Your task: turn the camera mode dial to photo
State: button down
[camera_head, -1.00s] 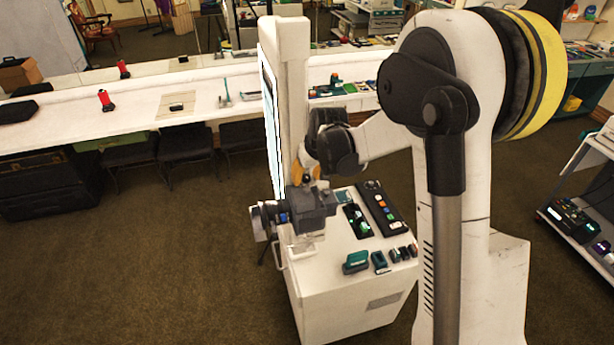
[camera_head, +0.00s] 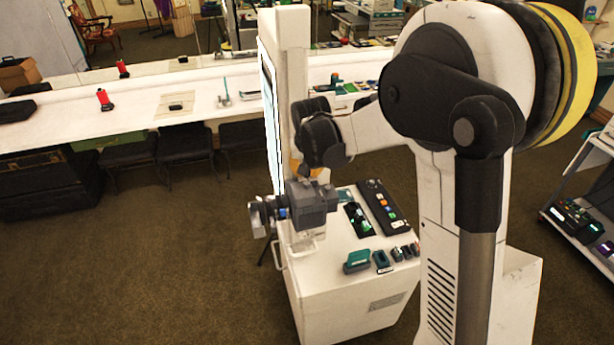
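The camera (camera_head: 311,203) is a dark grey body with a lens pointing left, mounted at the left front of a white booth stand. A small dark piece sits at its top, which may be the mode dial; I cannot make out its markings or setting. My gripper (camera_head: 305,176) comes down from the black wrist joint just above the camera top. It is small and dark here and partly merges with the camera. I cannot tell whether it touches the dial or how its fingers stand.
A tall screen column (camera_head: 289,90) rises behind the camera. A long white counter (camera_head: 60,130) runs behind. Carpet at left is open.

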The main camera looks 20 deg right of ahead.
jog(key=m+b, duration=0.1)
jog(key=m, duration=0.1)
jog(key=m+h+b, duration=0.1)
jog(key=m, duration=0.1)
jog(key=shift+a+f+g+h, duration=0.1)
jog(key=shift+f+g+h, duration=0.05)
jog(key=shift+g+h, duration=0.15)
jog(key=shift+m+g+h+b, duration=0.45)
jog(key=shift+m+b, duration=0.4)
jog(key=shift+m, duration=0.75)
jog(key=c, duration=1.2)
grip_release()
jog(key=shift+c, duration=0.2)
jog(key=v, duration=1.2)
